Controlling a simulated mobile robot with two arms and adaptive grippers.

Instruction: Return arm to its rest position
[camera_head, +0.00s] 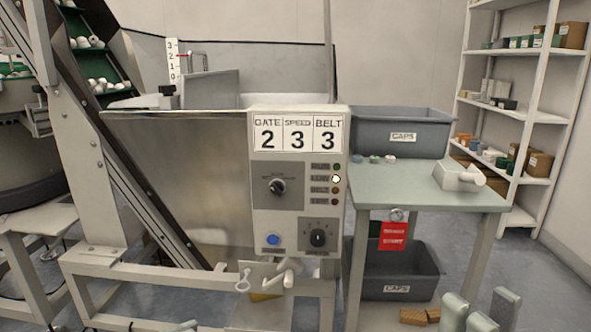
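My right gripper (480,308) is at the bottom edge, right of centre, with only its grey fingertips in view. The fingertips stand apart and I see nothing held between them. It appears in front of the green-topped table (400,178), low near its right leg, and looks clear of it. The rest of my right arm is below the frame. I cannot make out my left gripper in this view.
A hopper (180,170) with a control panel (297,225) reading 2, 3, 3 stands at centre. A white shelf (535,75) stands right; floor (545,285) is free there.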

